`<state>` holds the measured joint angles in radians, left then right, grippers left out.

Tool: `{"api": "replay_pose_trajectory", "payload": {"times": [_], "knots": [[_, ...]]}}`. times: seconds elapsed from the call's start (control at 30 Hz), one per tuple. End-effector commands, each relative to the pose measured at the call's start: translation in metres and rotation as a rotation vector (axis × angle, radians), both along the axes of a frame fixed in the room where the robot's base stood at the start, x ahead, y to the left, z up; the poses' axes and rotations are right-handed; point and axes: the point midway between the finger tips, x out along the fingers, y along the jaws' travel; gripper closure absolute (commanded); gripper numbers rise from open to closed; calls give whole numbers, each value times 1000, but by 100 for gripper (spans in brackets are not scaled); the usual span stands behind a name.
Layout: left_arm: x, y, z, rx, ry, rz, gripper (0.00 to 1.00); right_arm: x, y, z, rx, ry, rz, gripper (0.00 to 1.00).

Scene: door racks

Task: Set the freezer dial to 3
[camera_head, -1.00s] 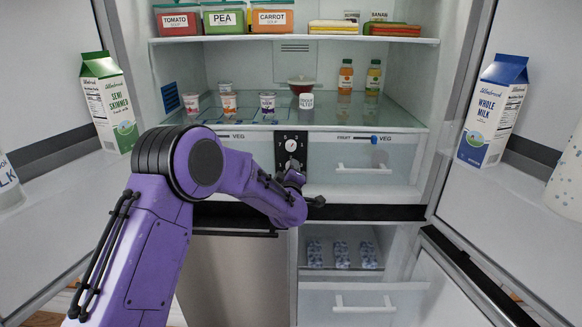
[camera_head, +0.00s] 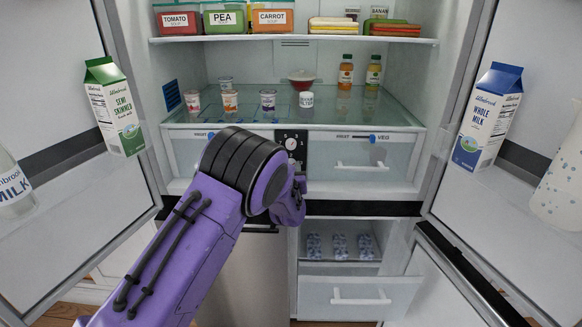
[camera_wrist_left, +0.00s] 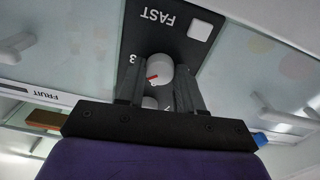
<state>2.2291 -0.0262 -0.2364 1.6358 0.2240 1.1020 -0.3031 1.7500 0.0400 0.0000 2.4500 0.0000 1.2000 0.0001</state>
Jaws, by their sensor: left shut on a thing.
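The black control panel (camera_head: 293,145) is in the middle of the fridge, between two drawers. Its upper white dial (camera_head: 291,144) shows in the head view. My purple left arm covers the panel's lower part and the gripper tips. In the left wrist view the panel is upside down, with a FAST label and a white square button. My left gripper (camera_wrist_left: 161,78) is shut on the white dial nearer FAST (camera_wrist_left: 161,67), one finger on each side. Its red mark points left and slightly down in that picture, near a printed 3. Another white dial (camera_wrist_left: 150,102) is partly hidden below it. My right gripper is not in view.
Open doors stand on both sides, holding a green milk carton (camera_head: 115,107) and a blue one (camera_head: 488,117). Clear drawers (camera_head: 361,156) flank the panel. Cups and bottles stand on the glass shelf above. An open freezer compartment (camera_head: 341,246) lies below right.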

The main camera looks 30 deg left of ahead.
Motion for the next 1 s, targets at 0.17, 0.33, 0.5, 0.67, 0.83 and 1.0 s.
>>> {"api": "replay_pose_trajectory", "payload": {"times": [0.17, 0.33, 0.5, 0.67, 0.83, 1.0], "knots": [[0, -1, 0, 141, 89, -2, 94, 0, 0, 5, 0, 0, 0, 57], [0, -1, -1, 275, 172, -2, 94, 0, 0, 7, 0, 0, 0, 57], [0, -1, -1, 392, 244, -2, 94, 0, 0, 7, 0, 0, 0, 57], [0, 0, -2, 482, 299, -2, 94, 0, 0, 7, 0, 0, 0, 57], [0, 0, -2, 547, 338, -2, 94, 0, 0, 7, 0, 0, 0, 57], [-1, 0, -1, 584, 362, -1, 94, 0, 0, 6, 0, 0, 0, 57]]}}
